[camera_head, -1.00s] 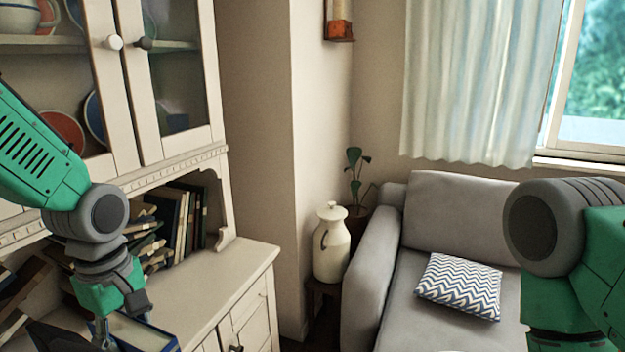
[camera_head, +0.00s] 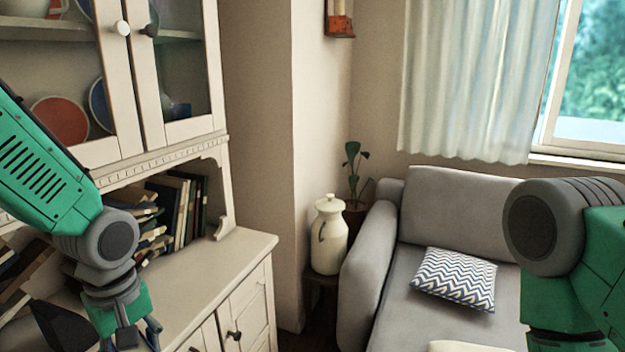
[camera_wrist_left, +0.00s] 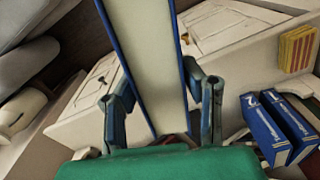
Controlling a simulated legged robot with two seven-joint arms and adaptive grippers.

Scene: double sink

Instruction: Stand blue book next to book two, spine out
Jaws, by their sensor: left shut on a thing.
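The blue book (camera_wrist_left: 152,60) is in my left gripper (camera_wrist_left: 163,105). In the left wrist view it shows its pale page edges between blue covers, with a finger on each side. In the head view my left gripper (camera_head: 130,338) is at the bottom edge above the cabinet counter, and the held book cannot be made out there. Two blue books with white lettering stand side by side at the right of the wrist view, one marked with what looks like a 2 (camera_wrist_left: 262,132), the other beside it (camera_wrist_left: 296,130). My right gripper is out of frame.
Upright dark books (camera_head: 188,208) and a leaning pile (camera_head: 150,238) fill the cabinet's open shelf. The counter (camera_head: 205,275) is bare toward its right end. A yellow-and-red striped thing (camera_wrist_left: 297,48) lies near the blue books. A white jug (camera_head: 329,236) and grey sofa (camera_head: 385,285) stand right.

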